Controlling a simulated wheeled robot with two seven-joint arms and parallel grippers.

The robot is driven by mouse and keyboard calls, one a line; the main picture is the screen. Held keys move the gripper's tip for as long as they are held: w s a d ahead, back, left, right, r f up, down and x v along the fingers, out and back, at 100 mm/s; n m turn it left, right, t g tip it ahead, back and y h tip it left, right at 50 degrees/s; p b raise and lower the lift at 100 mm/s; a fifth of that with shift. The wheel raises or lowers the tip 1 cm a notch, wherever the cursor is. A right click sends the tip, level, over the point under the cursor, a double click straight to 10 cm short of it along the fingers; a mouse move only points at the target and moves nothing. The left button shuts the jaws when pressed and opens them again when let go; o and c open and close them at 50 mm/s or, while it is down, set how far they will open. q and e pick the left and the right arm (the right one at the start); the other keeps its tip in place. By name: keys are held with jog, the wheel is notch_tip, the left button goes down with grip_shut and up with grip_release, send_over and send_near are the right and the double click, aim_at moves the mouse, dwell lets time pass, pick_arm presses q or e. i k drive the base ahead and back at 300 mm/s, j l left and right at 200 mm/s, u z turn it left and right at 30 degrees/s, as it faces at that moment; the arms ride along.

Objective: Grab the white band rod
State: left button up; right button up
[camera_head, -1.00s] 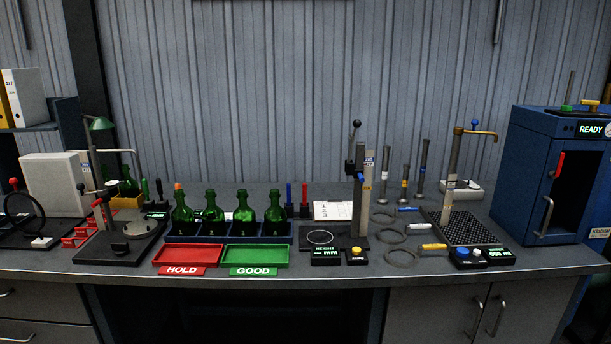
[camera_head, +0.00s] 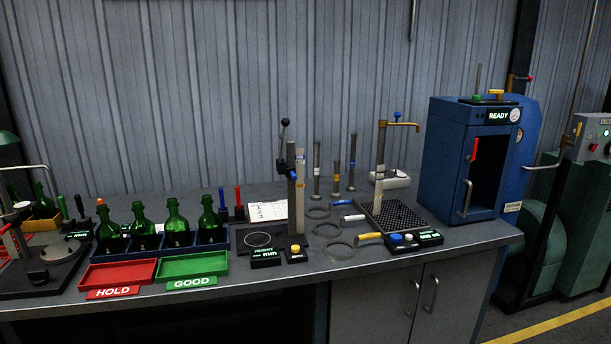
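Three upright grey rods stand in a group on the bench, right of centre. The left rod (camera_head: 317,170) appears to carry a pale band, which is small and hard to make out. The shorter middle rod (camera_head: 336,178) has a yellowish band, and the right rod (camera_head: 352,163) has a blue band. All three stand apart from each other. Neither of my grippers is in view, and nothing touches the rods.
A gauge stand (camera_head: 297,195) rises left of the rods. Ring tools (camera_head: 340,250) with coloured handles lie in front. A tap stand (camera_head: 381,160) on a black grid and a blue cabinet (camera_head: 447,160) are to the right. Green bottles (camera_head: 174,222) and red (camera_head: 117,274) and green (camera_head: 192,267) trays are left.

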aim_at(315, 196)
jog(key=i+j, duration=0.4)
jog(key=j, duration=0.2)
jog(key=z, duration=1.55)
